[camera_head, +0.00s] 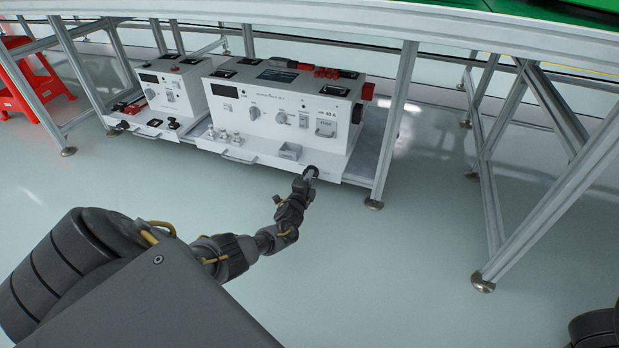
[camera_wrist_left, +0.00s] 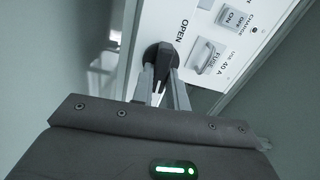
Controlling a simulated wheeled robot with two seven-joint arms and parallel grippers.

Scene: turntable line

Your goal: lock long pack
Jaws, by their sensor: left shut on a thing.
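The long pack (camera_head: 285,112) is the larger white box on the low shelf, with dials, a display, a switch and a "40 A" fuse label on its front. My left gripper (camera_head: 309,174) is at its lower front, right of centre. In the left wrist view my left gripper (camera_wrist_left: 166,80) is shut on a black knob (camera_wrist_left: 158,54) beside the printed word "OPEN". The fingers cover part of the knob, and its exact turn is hard to tell. The fuse holder (camera_wrist_left: 207,56) and an ON/OFF switch (camera_wrist_left: 232,17) are close by. My right gripper is out of view.
A shorter white pack (camera_head: 170,88) stands left of the long one on the same shelf. A metal table leg (camera_head: 396,125) rises just right of the long pack. A red stool (camera_head: 30,80) is at the far left. The floor in front is clear.

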